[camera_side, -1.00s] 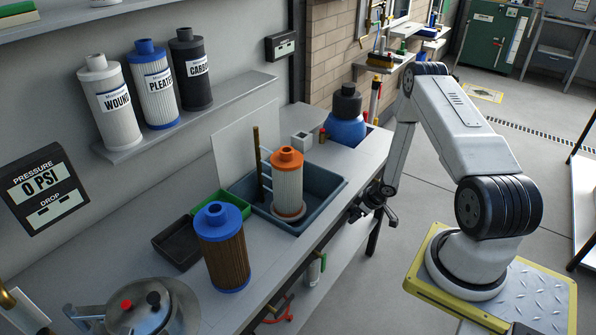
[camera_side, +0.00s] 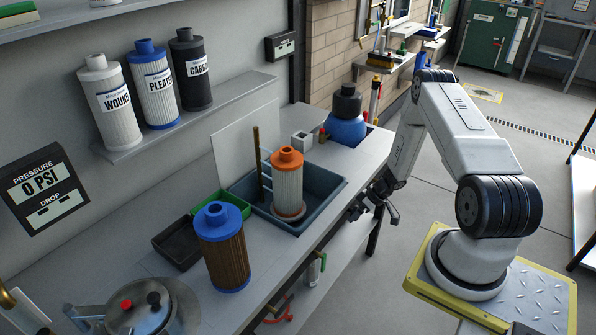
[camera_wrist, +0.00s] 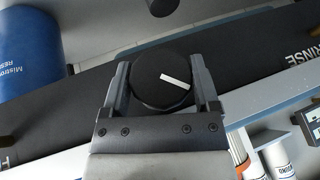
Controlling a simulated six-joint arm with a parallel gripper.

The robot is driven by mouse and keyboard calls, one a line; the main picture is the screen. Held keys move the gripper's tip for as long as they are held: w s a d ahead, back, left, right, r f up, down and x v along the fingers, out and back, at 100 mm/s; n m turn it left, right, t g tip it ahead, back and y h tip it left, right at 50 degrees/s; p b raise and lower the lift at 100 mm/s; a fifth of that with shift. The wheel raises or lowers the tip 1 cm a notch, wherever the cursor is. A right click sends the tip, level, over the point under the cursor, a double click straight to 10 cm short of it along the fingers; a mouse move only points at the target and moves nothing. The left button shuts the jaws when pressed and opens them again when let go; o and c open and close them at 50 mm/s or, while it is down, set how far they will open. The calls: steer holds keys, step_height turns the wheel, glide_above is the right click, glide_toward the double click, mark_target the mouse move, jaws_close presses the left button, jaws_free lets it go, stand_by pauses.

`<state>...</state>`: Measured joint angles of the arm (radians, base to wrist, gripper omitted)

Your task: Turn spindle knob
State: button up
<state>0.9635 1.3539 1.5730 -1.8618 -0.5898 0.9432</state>
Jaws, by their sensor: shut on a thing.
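A round black knob (camera_wrist: 150,88) with a white pointer line sits between the two fingers of my gripper (camera_wrist: 161,72) in the wrist view. The fingers close on it from either side. The white line slants down to the right in that picture. The knob is mounted at a dark panel strip (camera_wrist: 255,75) that reads "RINSE" at its right end; the lettering at the other end is mostly cut off. In the side view my gripper (camera_side: 378,205) is at the front edge of the bench, and the knob cannot be made out there.
An orange-capped filter (camera_side: 287,180) stands in a grey-blue basin (camera_side: 325,200) on the bench. A blue-capped brown filter (camera_side: 225,258) stands nearer, beside a black tray (camera_side: 180,245). A blue container (camera_side: 346,130) is at the bench's far end. The pressure display (camera_side: 45,188) reads 0 PSI.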

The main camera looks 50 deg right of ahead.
steer(key=shift+y, duration=0.4)
steer(key=shift+m+y, duration=0.4)
steer(key=shift+y, duration=0.6)
steer(key=shift+w, duration=0.1)
steer(key=o, duration=1.1)
steer(key=shift+d+r, duration=0.1)
